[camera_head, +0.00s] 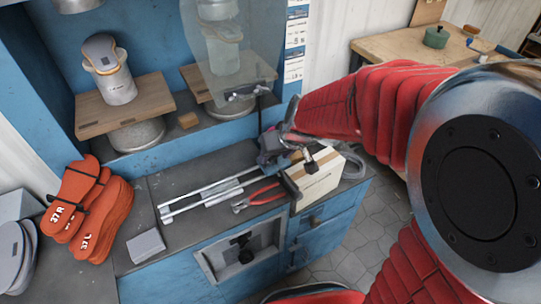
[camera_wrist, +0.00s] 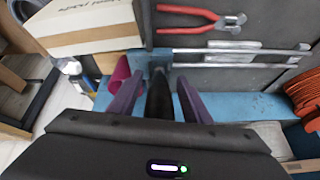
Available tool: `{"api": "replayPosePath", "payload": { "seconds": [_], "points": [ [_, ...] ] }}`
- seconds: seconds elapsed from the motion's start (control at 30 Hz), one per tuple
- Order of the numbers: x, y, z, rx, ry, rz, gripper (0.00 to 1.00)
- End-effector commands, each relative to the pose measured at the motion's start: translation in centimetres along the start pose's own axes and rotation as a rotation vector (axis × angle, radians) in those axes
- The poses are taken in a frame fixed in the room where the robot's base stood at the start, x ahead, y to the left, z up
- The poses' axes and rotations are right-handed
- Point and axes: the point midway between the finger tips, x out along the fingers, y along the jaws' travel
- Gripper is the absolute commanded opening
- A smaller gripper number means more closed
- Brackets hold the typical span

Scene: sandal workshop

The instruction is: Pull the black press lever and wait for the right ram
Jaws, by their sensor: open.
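My gripper (camera_wrist: 160,78) is open, its two purple fingers on either side of a black upright part that looks like the press lever (camera_wrist: 158,100). I cannot tell whether the fingers touch it. In the head view my gripper (camera_head: 272,148) is at the bench's back edge, left of the carton, and the lever is not clearly made out there. The right ram (camera_head: 218,9) is a grey cylinder at the top, behind a clear guard (camera_head: 238,50). It is raised, with a gap above the white last (camera_head: 222,52) on the right wooden board.
A carton (camera_head: 318,180) stands at the bench's right end. Red pliers (camera_head: 266,194) and metal rails (camera_head: 205,194) lie left of it. Orange soles (camera_head: 88,210) are stacked at the left. The left ram (camera_head: 75,4) is raised above its board (camera_head: 125,103).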

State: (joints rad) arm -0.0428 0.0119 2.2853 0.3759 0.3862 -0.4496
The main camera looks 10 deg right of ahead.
Motion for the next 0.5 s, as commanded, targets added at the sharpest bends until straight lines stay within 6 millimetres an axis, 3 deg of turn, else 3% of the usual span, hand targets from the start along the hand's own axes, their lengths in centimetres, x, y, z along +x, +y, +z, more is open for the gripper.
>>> {"api": "replayPosePath", "payload": {
  "seconds": [0.27, 0.5],
  "points": [
    [-0.4, 0.0, -0.1, 0.000, 0.003, 0.000, 0.44],
    [-2.4, -0.1, -0.1, -0.002, 0.006, 0.000, 0.44]
  ]
}}
